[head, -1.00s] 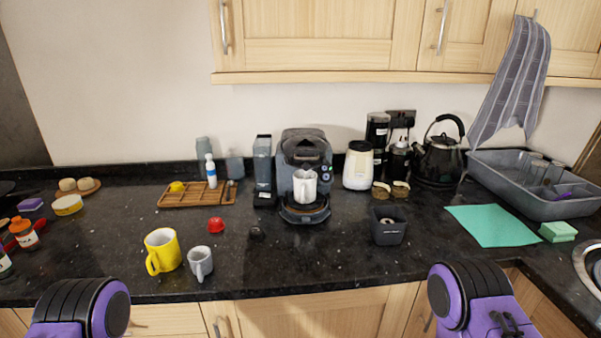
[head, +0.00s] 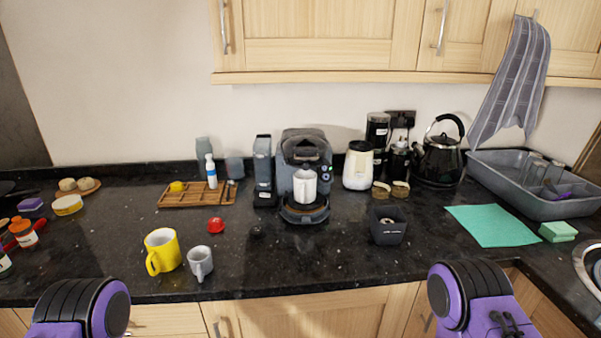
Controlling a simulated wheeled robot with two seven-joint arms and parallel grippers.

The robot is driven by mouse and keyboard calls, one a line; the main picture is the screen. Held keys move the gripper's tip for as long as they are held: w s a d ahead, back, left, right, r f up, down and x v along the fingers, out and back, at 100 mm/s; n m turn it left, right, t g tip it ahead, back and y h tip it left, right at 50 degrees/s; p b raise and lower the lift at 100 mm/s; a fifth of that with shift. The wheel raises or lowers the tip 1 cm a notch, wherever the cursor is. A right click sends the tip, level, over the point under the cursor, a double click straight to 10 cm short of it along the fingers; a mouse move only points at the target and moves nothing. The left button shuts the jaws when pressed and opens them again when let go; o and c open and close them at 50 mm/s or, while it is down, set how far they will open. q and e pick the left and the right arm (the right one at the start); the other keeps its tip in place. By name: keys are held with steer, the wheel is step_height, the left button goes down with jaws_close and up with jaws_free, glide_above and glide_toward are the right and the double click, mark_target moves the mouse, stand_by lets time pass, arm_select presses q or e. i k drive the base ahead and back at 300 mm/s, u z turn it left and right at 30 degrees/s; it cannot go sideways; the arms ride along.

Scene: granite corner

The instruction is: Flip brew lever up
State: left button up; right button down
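The grey coffee machine (head: 291,158) stands on the dark counter near the back wall, in the middle of the head view. A white mug (head: 304,187) stands upright on its drip tray (head: 305,213). The brew lever is too small to pick out for sure; a dark curved part (head: 305,158) shows at the top front of the machine. My purple and black arm parts show at the bottom left and bottom right, well apart from the machine.
A yellow mug (head: 162,251) and a grey cup (head: 200,263) stand at the front left. A red item (head: 216,225) lies behind them. A dark bin (head: 388,226) stands right of the machine, and a white-bodied jar (head: 358,167) behind it. Counter directly before the machine is mostly clear.

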mark_target(314, 148)
steer(key=k, duration=1.35)
steer(key=u, duration=0.65)
steer(key=i, duration=1.3)
steer(key=z, duration=0.65)
